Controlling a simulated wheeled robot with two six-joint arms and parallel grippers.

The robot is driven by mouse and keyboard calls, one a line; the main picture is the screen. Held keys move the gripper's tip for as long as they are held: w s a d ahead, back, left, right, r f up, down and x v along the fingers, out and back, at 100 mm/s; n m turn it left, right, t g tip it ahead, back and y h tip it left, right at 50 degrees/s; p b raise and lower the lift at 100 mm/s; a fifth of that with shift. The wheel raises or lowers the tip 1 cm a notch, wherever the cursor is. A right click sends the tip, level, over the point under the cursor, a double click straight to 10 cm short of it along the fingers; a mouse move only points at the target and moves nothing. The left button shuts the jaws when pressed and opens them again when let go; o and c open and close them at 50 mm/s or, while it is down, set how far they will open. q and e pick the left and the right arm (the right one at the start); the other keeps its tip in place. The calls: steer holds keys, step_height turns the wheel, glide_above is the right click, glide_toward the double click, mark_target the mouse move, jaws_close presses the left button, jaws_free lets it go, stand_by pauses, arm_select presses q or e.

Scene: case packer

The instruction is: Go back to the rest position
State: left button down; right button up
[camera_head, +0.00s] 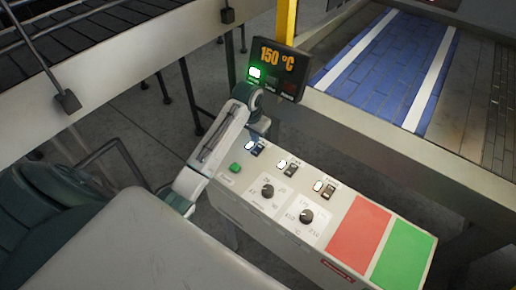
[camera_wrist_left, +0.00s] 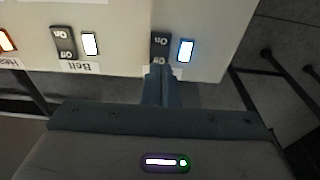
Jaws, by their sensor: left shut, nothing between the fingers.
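My left arm reaches over the control panel (camera_head: 245,187) in the head view. My left gripper (camera_head: 261,128) is at the panel's far-left end, close to the first rocker switch (camera_head: 258,149). In the wrist view the narrow fingers of the left gripper (camera_wrist_left: 158,80) are shut and empty. Their tips overlap the lower edge of the first switch (camera_wrist_left: 160,45), and I cannot tell whether they touch it. A bluish-white lamp (camera_wrist_left: 186,50) is lit beside that switch. My right gripper is in neither view.
The Belt switch (camera_wrist_left: 63,42) has a lit white lamp. Two black knobs, a red pad (camera_head: 358,238) and a green pad (camera_head: 403,256) lie along the panel. A display (camera_head: 279,70) reading 150 °C stands behind my gripper. A blue conveyor (camera_head: 385,75) is at upper right.

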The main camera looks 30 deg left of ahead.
arm_select(q)
steer(key=shift+r, duration=0.7)
steer(key=shift+s+f, duration=0.1)
